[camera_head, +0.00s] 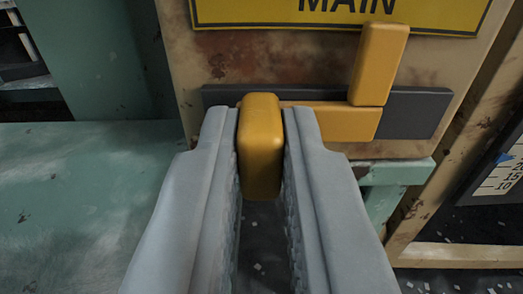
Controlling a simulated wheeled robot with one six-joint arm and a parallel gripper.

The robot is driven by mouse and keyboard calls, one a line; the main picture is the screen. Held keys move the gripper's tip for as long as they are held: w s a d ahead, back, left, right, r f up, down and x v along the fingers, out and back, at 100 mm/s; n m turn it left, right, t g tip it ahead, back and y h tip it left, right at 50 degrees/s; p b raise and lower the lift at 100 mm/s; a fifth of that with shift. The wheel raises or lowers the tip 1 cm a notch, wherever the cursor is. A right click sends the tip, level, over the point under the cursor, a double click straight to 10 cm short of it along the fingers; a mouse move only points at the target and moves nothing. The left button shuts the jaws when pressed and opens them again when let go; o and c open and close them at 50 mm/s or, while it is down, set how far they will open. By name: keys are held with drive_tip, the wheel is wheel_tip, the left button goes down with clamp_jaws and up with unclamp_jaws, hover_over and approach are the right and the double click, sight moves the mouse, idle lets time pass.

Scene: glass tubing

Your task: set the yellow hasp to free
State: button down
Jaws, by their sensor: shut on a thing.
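The yellow hasp (325,121) is mounted on a dark grey bar (418,114) on a rusty beige panel. It has a horizontal bar, an upright yellow piece (379,63) at its right and a rounded knob (261,147) at its left end that sticks out toward me. My gripper (262,130) is shut on the knob, one grey finger on each side. The fingers hide part of the hasp's left end and the dark bar behind it.
A yellow sign reading "MAIN" (340,14) is above the hasp. A green surface (85,200) spreads at the left. A green ledge (392,174) is below the panel at the right. A white scale plate (502,172) is at the far right.

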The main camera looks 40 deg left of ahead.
drive_tip(key=shift+s+a, duration=0.35)
drive_tip(key=shift+a, duration=0.15)
drive_tip(key=c, duration=1.4)
unclamp_jaws()
drive_tip(key=shift+s+a, duration=0.1)
drive_tip(key=shift+a, duration=0.05)
drive_tip(key=shift+c, duration=0.2)
drive_tip(key=v, duration=1.7)
drive_tip(key=shift+s+r, duration=0.1)
